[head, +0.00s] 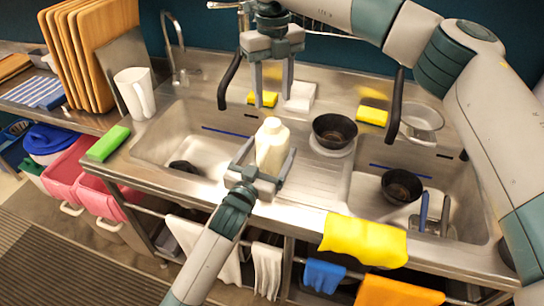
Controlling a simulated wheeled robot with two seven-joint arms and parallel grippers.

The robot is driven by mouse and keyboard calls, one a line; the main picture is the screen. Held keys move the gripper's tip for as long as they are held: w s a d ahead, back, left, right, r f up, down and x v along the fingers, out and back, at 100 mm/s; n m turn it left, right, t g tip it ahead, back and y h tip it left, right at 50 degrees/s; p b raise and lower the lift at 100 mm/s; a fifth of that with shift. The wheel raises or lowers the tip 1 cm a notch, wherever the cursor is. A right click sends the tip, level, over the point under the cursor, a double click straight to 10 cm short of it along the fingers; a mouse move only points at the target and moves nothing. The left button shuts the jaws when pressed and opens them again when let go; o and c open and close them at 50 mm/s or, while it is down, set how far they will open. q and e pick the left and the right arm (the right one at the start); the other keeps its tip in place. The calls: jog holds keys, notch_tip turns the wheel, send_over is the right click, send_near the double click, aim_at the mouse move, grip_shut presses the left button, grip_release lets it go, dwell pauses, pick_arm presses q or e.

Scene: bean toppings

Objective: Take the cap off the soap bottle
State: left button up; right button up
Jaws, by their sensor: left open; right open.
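The soap bottle (271,150) is cream-coloured and stands upright between the two sinks. Its pale cap (272,123) is on top. My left gripper (267,152) is open, with one finger on each side of the bottle's body; I cannot tell whether they touch it. The bottle's lower part is hidden behind this gripper. My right gripper (271,97) is open and empty, pointing down, and shows above the cap in the picture with a gap between them.
A black bowl (334,129) stands right of the bottle on a white dish. Another dark bowl (401,186) is in the right sink. Yellow sponges (372,116) lie at the back. A white jug (134,92) and a green sponge (108,144) are on the left.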

aim_at(273, 122)
pick_arm(q)
jog(key=shift+w, duration=0.1)
jog(key=shift+c, duration=0.2)
jog(key=c, duration=2.1)
jog(key=shift+c, duration=0.2)
pick_arm(e)
jog(key=m, duration=0.9)
jog(key=shift+m, duration=0.4)
jog(key=m, duration=0.8)
jog(key=shift+f, duration=0.2)
jog(key=shift+f, duration=3.85)
